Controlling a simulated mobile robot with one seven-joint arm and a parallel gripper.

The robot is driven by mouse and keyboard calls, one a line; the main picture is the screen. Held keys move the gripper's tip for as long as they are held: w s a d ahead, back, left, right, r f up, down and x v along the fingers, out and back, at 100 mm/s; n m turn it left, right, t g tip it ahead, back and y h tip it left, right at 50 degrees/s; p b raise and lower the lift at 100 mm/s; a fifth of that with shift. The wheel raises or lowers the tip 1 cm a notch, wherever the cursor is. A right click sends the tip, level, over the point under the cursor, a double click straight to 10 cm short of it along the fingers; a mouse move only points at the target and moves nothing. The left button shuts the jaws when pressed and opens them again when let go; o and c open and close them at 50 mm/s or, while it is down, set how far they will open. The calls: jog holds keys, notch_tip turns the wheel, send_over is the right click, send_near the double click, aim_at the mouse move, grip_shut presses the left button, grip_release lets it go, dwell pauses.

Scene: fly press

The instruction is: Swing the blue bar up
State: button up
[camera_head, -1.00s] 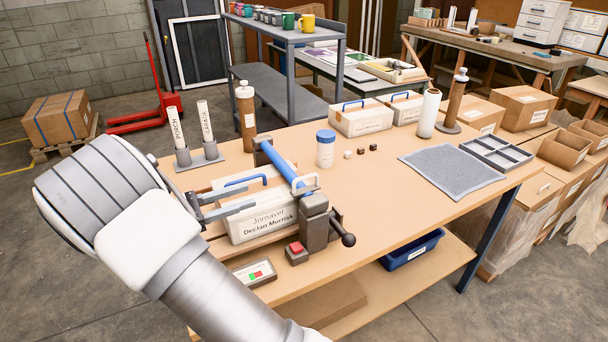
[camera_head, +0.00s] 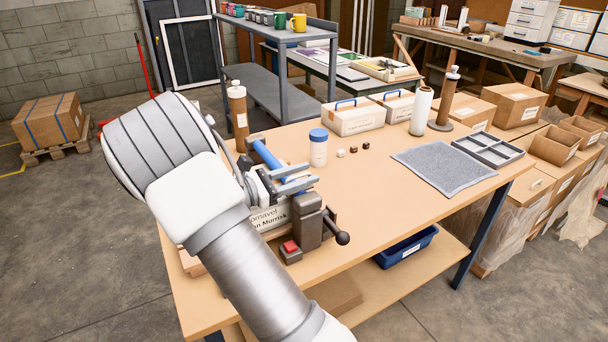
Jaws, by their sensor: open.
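The blue bar (camera_head: 266,154) lies low across the top of the press, over a white labelled box (camera_head: 268,218). Its rear end is at a dark block (camera_head: 256,141); its front part is hidden behind my gripper. My gripper (camera_head: 306,176) is open, its two grey fingers pointing right above the front part of the bar and near the dark post (camera_head: 308,222). I cannot tell whether the fingers touch the bar or stand around it.
A red button (camera_head: 290,247) and a black ball-ended lever (camera_head: 342,238) are at the press front. A blue-lidded jar (camera_head: 318,148) and a brown bottle (camera_head: 238,108) stand nearby. A grey mat (camera_head: 445,168) lies right. The table (camera_head: 370,212) is clear between.

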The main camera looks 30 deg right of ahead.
jog(key=shift+d, duration=0.2)
grip_shut()
dwell(1.4)
